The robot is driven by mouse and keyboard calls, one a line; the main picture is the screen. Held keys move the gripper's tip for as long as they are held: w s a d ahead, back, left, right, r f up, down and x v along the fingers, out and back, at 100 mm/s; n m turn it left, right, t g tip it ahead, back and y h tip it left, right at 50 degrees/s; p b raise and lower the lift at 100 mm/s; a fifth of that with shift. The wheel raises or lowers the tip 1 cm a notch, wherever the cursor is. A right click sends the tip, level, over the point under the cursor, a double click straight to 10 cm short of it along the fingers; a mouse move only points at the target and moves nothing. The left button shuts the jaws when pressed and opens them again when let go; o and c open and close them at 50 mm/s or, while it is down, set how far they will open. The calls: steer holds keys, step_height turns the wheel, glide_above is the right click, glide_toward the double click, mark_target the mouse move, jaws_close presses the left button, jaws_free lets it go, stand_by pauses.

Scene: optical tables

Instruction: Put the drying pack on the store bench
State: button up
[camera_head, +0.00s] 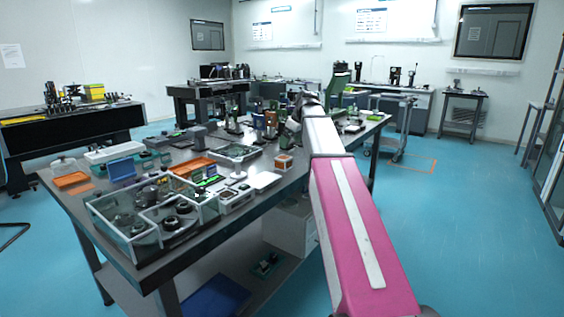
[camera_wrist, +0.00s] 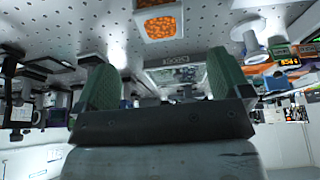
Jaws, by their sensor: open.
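A small white-sided box with orange beads, which looks like the drying pack (camera_head: 284,162), stands on the near side of the big dark table (camera_head: 232,225), left of my arm. In the wrist view, which is upside down, the beads (camera_wrist: 158,22) show at the top, beyond the fingertips and apart from them. My gripper (camera_wrist: 160,65) has two green fingers spread wide with nothing between them. In the head view my wrist hides the fingers. I cannot tell which bench is the store bench.
Glass-walled trays (camera_head: 150,222), an orange tray (camera_head: 192,167) and several instruments crowd the big table. A cart (camera_head: 395,130) and a small side table (camera_head: 462,112) stand behind. The blue floor (camera_head: 470,230) at the right is clear.

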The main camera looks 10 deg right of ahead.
mark_target(284, 158)
steer(key=x, duration=1)
steer(key=shift+f, duration=0.4)
steer(key=c, duration=1.2)
steer(key=shift+o, duration=0.2)
steer(key=shift+r, duration=0.15)
